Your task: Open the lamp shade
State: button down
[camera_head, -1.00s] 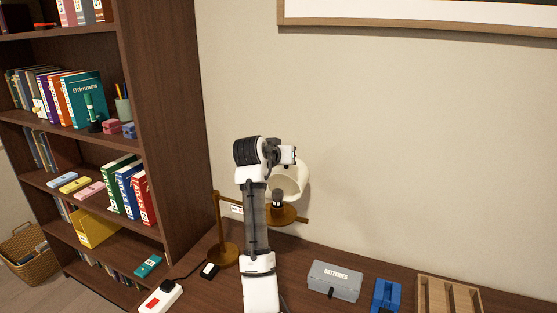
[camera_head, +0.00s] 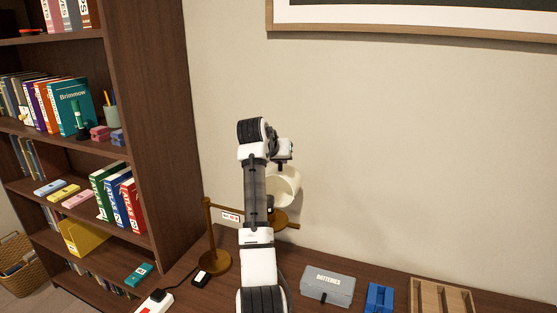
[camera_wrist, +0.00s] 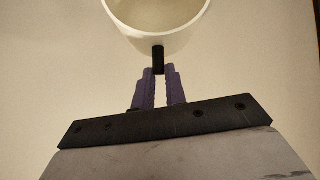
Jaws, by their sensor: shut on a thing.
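The white lamp shade (camera_head: 287,187) is partly hidden behind my arm in the head view. It appears tilted above a round brown plate (camera_head: 281,219) on the lamp's brown stand (camera_head: 215,260). In the wrist view, the shade (camera_wrist: 160,38) fills the top, and a small black tab (camera_wrist: 158,60) sticks out from its rim. My gripper (camera_wrist: 160,73) has its purple fingers close together, shut on this tab. In the head view, the gripper's fingers are too small to make out. The lamp's bulb is not visible.
A grey batteries box (camera_head: 327,287), a blue holder (camera_head: 379,298) and a wooden tray (camera_head: 414,300) stand on the desk to the right. A bookshelf (camera_head: 150,130) stands at the left. A red and white power strip (camera_head: 155,301) lies at the front left.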

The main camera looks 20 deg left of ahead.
jog(key=c, duration=1.5)
grip_release()
jog(key=shift+d+r, duration=0.2)
jog(key=shift+r, duration=0.15)
jog(key=shift+o, duration=0.2)
jog(key=shift+a+f, duration=0.1)
jog(key=shift+f, duration=0.05)
jog(key=b+v, duration=0.5)
jog(key=v, duration=0.9)
jog(key=shift+f, duration=0.1)
